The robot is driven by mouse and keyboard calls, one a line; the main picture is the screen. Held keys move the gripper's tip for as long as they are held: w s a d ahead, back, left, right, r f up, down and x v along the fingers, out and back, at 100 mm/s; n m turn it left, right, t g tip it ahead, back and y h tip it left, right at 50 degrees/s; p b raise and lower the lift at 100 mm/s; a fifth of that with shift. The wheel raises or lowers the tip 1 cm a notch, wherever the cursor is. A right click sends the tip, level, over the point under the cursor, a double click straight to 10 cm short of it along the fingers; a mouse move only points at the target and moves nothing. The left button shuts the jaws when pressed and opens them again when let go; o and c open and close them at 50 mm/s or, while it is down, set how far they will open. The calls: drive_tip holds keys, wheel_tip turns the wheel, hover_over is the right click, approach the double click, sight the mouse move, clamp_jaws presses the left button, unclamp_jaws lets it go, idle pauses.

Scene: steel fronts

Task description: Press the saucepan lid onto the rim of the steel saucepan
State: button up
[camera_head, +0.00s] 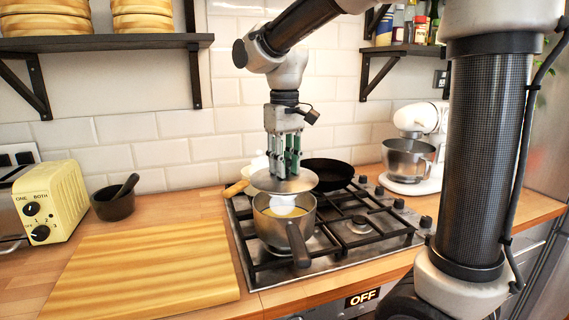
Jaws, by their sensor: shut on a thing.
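The steel saucepan (270,229) stands on the left front of the gas hob, its dark handle (298,244) pointing toward the front. Something yellowish with a white lump shows inside it. My gripper (284,171) points straight down and is shut on the top of the lid. The lid's knob is hidden between the fingers.
A black frying pan (328,174) sits on the back of the hob (365,232), and a pale pot (257,164) is partly hidden behind the lid. A wooden board (140,275), mortar (113,204) and yellow toaster (52,201) are left. A white stand mixer (410,150) is right.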

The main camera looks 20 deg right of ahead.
sight(285, 185)
drive_tip(key=shift+f, duration=2.1)
drive_tip(key=shift+f, duration=0.8)
drive_tip(key=o, duration=1)
